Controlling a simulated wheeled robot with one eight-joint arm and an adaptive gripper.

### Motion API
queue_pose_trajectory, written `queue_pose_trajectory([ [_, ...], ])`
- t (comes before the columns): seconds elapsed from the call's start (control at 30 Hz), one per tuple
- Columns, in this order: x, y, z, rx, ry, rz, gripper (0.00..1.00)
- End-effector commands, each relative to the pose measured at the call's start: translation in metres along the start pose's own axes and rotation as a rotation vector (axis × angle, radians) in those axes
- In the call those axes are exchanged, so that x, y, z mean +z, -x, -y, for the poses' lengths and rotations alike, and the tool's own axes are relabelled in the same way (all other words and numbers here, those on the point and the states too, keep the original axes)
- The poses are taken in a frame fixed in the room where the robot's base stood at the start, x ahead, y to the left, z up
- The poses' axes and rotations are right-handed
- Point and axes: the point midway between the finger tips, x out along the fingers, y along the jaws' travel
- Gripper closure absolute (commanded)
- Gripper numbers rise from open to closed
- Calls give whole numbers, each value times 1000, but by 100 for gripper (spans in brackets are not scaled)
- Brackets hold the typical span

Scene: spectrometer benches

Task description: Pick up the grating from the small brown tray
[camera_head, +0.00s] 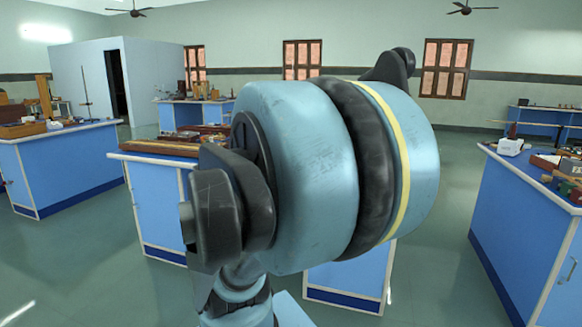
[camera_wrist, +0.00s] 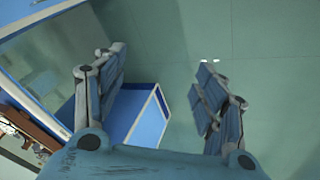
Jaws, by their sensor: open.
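My gripper (camera_wrist: 160,85) is open and empty in the wrist view, its two fingers apart over the green floor and a blue bench side. In the head view my own arm fills the middle and hides much of the bench behind it. I cannot make out the grating or the small brown tray in either view. Brown wooden items (camera_head: 165,146) lie on the bench just behind my arm, too small and covered to tell apart.
A blue bench (camera_head: 160,205) stands behind my arm. Another blue bench (camera_head: 65,170) with wooden items stands at the left, and one (camera_head: 520,225) with a white device (camera_head: 510,146) at the right. Green floor (camera_head: 440,215) is clear between the middle and right benches.

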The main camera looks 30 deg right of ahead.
Motion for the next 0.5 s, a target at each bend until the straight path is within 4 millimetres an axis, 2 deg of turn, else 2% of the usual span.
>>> queue_pose_trajectory([
  [0.03,-12,-3,-18,52,37,-15,35],
  [0.1,-26,-7,-43,127,101,-33,35],
  [0.5,-91,-18,-177,547,521,-22,35],
])
